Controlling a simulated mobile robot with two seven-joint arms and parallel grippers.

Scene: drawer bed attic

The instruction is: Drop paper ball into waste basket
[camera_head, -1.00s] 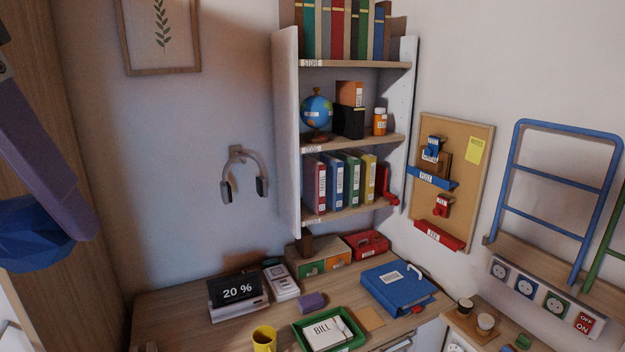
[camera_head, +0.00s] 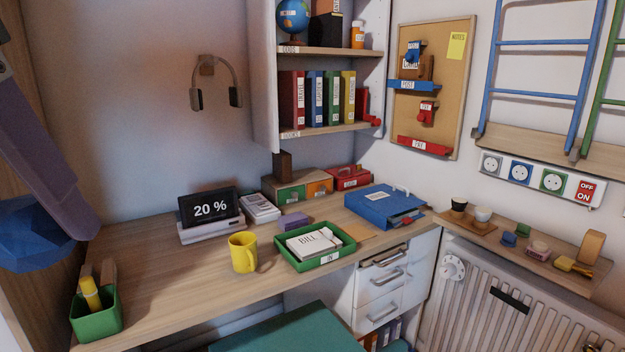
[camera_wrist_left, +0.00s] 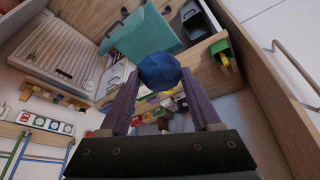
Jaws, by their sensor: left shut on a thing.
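The paper ball is a blue, faceted lump. It shows at the left edge of the head view (camera_head: 32,236) and between the fingertips in the left wrist view (camera_wrist_left: 159,70). My left gripper (camera_head: 62,222), with purple fingers, is shut on it and holds it up in the air, left of the desk in the head view. The fingers also show in the left wrist view (camera_wrist_left: 159,80), one on each side of the ball. A dark open container (camera_wrist_left: 197,24) at the top of the left wrist view may be the waste basket. The head view shows no basket. My right gripper is not in view.
The wooden desk (camera_head: 150,270) bears a green pen cup (camera_head: 97,315), a yellow mug (camera_head: 242,254), a green tray (camera_head: 322,259) and a blue binder (camera_head: 385,206). A teal seat (camera_head: 290,332) stands in front. A radiator (camera_head: 465,310) is at the right.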

